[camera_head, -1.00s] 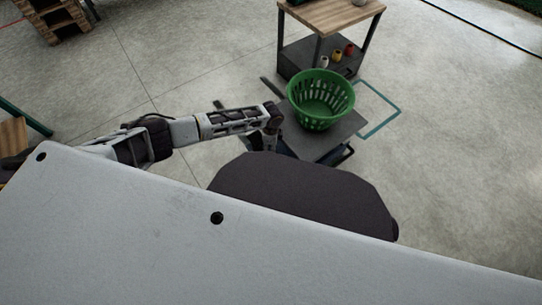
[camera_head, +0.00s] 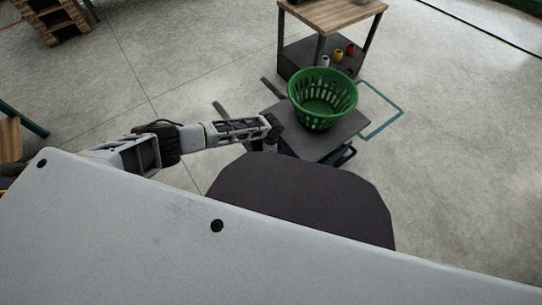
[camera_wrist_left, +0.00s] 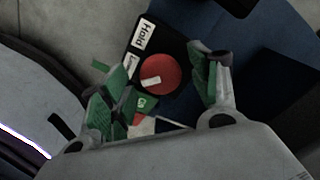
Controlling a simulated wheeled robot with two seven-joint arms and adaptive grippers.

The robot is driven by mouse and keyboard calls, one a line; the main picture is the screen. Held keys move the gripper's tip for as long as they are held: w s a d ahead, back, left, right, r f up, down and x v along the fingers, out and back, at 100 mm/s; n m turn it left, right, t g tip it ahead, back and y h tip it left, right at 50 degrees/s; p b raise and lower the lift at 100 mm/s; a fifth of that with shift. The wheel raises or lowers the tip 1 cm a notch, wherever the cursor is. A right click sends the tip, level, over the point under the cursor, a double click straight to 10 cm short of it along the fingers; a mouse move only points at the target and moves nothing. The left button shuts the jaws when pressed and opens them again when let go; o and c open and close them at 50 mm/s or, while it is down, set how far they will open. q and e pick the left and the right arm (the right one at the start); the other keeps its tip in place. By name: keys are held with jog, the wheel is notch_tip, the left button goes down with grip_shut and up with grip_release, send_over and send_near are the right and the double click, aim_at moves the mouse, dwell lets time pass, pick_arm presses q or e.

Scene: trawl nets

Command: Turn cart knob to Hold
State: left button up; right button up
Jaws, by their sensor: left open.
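The cart knob (camera_wrist_left: 158,74) is a round red knob on a black panel in the left wrist view. A short white bar on its face lies tilted, its lower end to the left. A white "Hold" label (camera_wrist_left: 143,35) sits above left, a smaller white label (camera_wrist_left: 131,66) left, and a green label (camera_wrist_left: 146,103) below. My left gripper (camera_wrist_left: 155,85) is open, with green-padded fingers on either side of the knob; contact cannot be told. In the head view, my left arm reaches the cart (camera_head: 345,134), and its gripper and the knob are hidden. My right gripper is not in view.
A green basket (camera_head: 322,100) stands on the cart. Behind it is a wood-topped table (camera_head: 335,14) with several small items on its lower shelf (camera_head: 300,62). A pallet (camera_head: 52,22) lies at the far left. The floor right of the cart is clear.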

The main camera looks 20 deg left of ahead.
pick_arm(q)
jog(key=shift+c, duration=0.3)
jog(key=c, duration=0.9)
jog(key=shift+c, duration=0.2)
jog(key=shift+m, duration=0.4)
jog(key=m, duration=0.4)
jog(key=shift+p, duration=0.3)
jog(key=m, duration=0.4)
jog(key=shift+m, duration=0.3)
jog(key=m, duration=0.4)
jog(key=shift+m+b, duration=0.3)
jog(key=shift+m, duration=2)
